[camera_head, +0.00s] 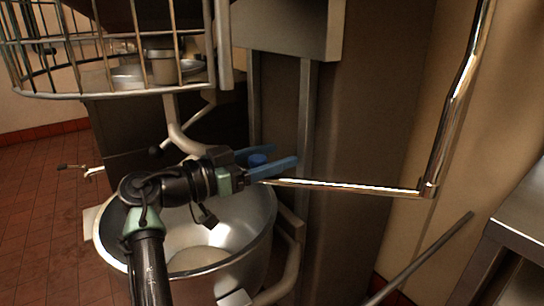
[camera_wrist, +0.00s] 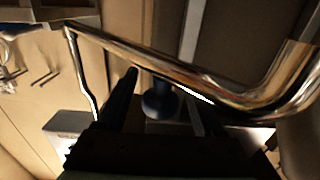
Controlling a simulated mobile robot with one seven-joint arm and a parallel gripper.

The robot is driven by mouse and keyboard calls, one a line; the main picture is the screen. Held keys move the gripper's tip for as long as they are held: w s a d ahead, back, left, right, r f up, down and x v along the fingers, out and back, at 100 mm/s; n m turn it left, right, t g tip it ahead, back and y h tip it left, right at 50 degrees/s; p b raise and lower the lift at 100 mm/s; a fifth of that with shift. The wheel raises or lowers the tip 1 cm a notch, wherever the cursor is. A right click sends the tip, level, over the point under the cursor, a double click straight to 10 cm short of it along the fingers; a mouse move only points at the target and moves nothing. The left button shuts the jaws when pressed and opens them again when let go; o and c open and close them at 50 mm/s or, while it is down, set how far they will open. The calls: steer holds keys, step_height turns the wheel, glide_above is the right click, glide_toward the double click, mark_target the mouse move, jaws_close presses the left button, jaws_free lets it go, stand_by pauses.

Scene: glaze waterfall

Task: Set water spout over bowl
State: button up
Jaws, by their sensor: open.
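The water spout (camera_head: 350,187) is a thin chrome pipe. It comes down from the upper right, bends at an elbow joint and runs left, almost level, to my gripper. My gripper (camera_head: 272,162) has blue fingers, is open and points right, close to the spout's left end. In the wrist view the spout (camera_wrist: 150,57) crosses just beyond the fingers and curves at the right; I cannot tell whether they touch. The bowl (camera_head: 255,232) is a large steel mixing bowl below my gripper. The spout's left end shows above the bowl's right rim; its depth is unclear.
A wire guard (camera_head: 110,92) of the mixer hangs above the bowl at upper left. The mixer's dark column stands behind. A steel table (camera_head: 525,205) is at the right edge. A slanted metal bar (camera_head: 420,258) is at lower right. Tiled floor (camera_head: 45,200) is clear at left.

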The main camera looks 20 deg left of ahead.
steer(key=p+v, duration=0.2)
steer(key=v, duration=1.1)
steer(key=shift+c, duration=0.2)
